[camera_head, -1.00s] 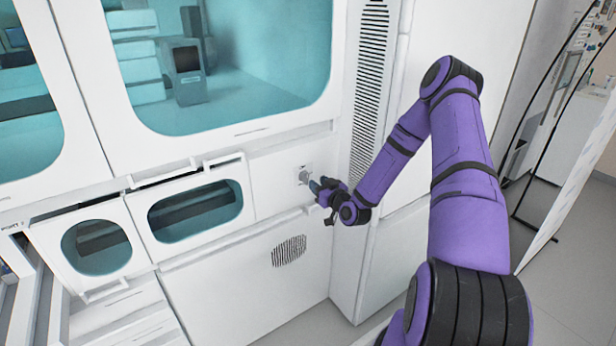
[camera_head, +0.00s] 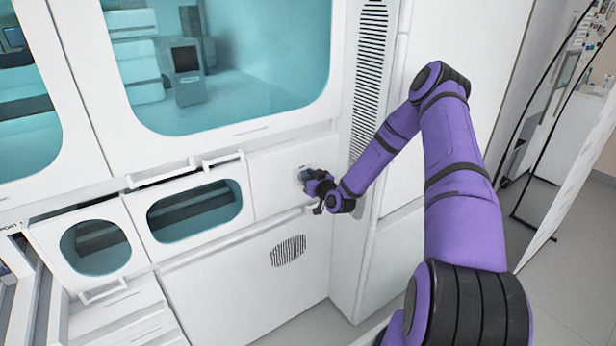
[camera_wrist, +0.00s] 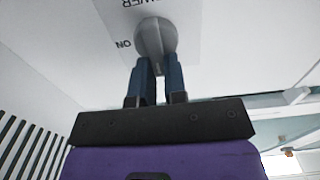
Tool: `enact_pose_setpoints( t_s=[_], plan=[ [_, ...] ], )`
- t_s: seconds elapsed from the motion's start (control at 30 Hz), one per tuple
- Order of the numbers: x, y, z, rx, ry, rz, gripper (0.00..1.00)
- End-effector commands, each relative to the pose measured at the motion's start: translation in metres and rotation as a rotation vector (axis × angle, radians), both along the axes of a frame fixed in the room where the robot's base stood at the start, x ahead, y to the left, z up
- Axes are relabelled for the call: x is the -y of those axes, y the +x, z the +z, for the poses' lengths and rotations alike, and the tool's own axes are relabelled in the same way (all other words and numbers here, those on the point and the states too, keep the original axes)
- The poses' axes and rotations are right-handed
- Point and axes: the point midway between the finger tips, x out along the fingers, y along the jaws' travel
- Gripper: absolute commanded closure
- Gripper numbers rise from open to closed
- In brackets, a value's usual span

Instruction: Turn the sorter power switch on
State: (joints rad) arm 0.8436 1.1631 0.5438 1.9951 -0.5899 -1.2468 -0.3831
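The sorter power switch (camera_wrist: 155,36) is a grey round knob with a raised ridge, on a pale label plate on the white cabinet front. In the wrist view the lettering is upside down, with "ON" to the left of the knob and part of "POWER" above it. My gripper (camera_wrist: 159,62) has its two blue fingers at the knob, one on each side of the ridge, with a narrow gap between them. I cannot tell whether they press on it. In the head view my gripper (camera_head: 310,177) is at the switch plate (camera_head: 303,170) and hides most of the knob.
A drawer with a dark window (camera_head: 195,211) is left of the switch. A tall slatted vent (camera_head: 369,75) is to the right. The large teal window (camera_head: 235,75) is above.

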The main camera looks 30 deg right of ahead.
Motion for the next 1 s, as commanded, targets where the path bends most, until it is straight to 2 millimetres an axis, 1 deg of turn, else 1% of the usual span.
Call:
enact_pose_setpoints(
  t_s=[0.27, 0.47, 0.67, 1.0],
  plan=[
    [0.000, 0.000, 0.000, -0.001, 0.016, 0.001, 1.00],
    [0.002, 0.000, 0.000, -0.003, 0.089, 0.000, 1.00],
    [0.005, 0.000, 0.000, -0.007, 0.234, 0.000, 1.00],
    [0.011, 0.000, -0.003, -0.019, 0.557, -0.001, 1.00]
  ],
)
